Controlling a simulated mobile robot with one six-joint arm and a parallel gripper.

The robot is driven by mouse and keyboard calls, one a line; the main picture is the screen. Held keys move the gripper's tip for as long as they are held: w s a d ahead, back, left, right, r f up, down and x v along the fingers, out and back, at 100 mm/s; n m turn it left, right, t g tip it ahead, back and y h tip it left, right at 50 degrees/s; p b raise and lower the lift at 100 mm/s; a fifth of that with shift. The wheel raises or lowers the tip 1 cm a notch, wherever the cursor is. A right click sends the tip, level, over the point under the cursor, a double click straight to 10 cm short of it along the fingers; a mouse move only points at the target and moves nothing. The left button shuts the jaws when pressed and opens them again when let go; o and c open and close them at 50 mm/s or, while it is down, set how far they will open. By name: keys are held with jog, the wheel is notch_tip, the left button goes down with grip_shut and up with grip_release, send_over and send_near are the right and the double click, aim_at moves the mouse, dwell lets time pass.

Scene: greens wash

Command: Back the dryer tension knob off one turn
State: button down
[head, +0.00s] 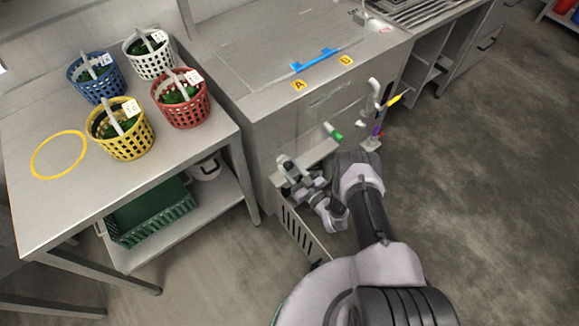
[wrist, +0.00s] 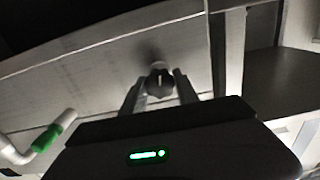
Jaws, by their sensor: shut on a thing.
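The dryer tension knob (wrist: 159,84) is a small dark round knob with a pale pointer line, mounted on a grey metal panel (wrist: 115,72) in the wrist view. The pointer line looks about upright there. My gripper (wrist: 159,92) has one finger on each side of the knob and is shut on it. In the head view my gripper (head: 285,168) is low at the front of the steel counter unit (head: 262,128), and I cannot make out the knob there.
A green-tipped handle (head: 333,132) sticks out near my arm; a similar one (wrist: 50,137) shows in the wrist view. A yellow-tipped lever (head: 394,100) is further right. Baskets, including a red one (head: 182,108), stand on the left table (head: 60,205). Floor at right is clear.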

jog(key=n+p, duration=0.1)
jog(key=n, duration=0.6)
jog(key=n+p, duration=0.1)
jog(key=n, duration=0.5)
jog(key=shift+n, duration=0.3)
jog(key=n+p, duration=0.1)
jog(key=n, duration=0.5)
jog(key=n+p, duration=0.1)
jog(key=n, duration=0.5)
jog(key=shift+n, duration=0.4)
jog(key=c, duration=0.9)
grip_release()
jog(key=v, duration=1.7)
jog(key=shift+s+d, duration=0.2)
